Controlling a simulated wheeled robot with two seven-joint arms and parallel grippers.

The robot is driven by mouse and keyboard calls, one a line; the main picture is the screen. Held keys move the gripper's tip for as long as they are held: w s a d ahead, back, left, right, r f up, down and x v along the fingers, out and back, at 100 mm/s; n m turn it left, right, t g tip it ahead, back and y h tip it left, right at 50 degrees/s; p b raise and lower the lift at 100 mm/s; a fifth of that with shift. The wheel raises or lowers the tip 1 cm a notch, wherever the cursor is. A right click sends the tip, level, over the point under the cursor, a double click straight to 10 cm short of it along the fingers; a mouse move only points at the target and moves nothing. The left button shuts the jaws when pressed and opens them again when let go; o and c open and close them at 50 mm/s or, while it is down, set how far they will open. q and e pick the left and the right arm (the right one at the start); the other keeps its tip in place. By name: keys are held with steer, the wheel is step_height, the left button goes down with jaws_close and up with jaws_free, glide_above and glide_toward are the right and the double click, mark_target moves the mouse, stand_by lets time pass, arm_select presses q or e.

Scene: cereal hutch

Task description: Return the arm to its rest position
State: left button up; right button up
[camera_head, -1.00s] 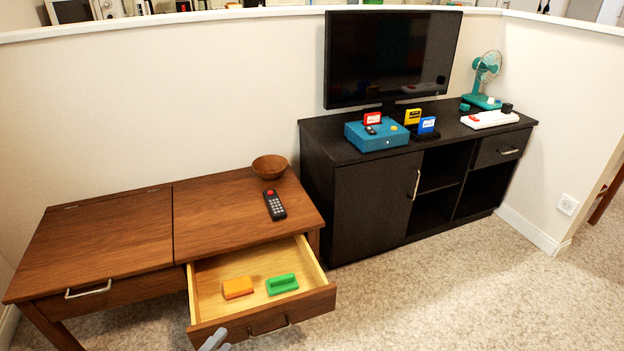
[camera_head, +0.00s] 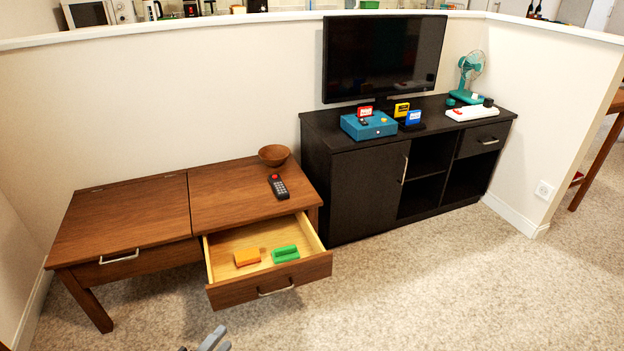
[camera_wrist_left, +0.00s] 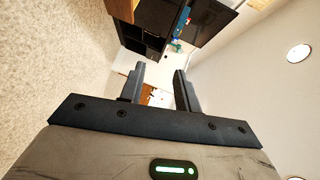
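My left gripper (camera_head: 212,340) shows only by its grey fingertips at the bottom edge of the head view, in front of the open drawer and apart from it. In the left wrist view its two fingers (camera_wrist_left: 160,88) stand apart with nothing between them. The rest of the left arm is out of the head view. My right gripper is in neither view.
The wooden desk's drawer (camera_head: 232,291) stands open, with an orange block (camera_head: 247,257) and a green block (camera_head: 285,254) inside. A remote (camera_head: 278,187) and bowl (camera_head: 273,155) sit on top. A black cabinet (camera_head: 365,190) stands right. Carpet (camera_head: 420,290) in front is clear.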

arm_select(q)
steer(key=s+a+r+n+g+y, duration=0.1)
steer(key=s+r+n+g+y, duration=0.2)
steer(key=s+r+n+g, duration=0.45)
steer(key=s+a+r+n+g+y, duration=0.1)
steer(key=s+r+n+g+y, duration=0.2)
steer(key=s+n, duration=0.85)
steer(key=w+d+f+t+h+b, duration=0.9)
steer(key=d+b, duration=0.5)
steer(key=b, duration=0.9)
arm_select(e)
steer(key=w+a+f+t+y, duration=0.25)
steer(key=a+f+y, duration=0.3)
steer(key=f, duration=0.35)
arm_select(q)
steer(key=s+a+r+g+y+p, duration=0.1)
steer(key=a+r+g+y+p, duration=0.2)
steer(key=p, duration=2.6)
steer(key=a+r+y, duration=0.3)
steer(key=a+r, duration=0.1)
steer(key=r, duration=0.4)
steer(key=shift+a+p, duration=0.15)
steer(key=shift+p, duration=0.15)
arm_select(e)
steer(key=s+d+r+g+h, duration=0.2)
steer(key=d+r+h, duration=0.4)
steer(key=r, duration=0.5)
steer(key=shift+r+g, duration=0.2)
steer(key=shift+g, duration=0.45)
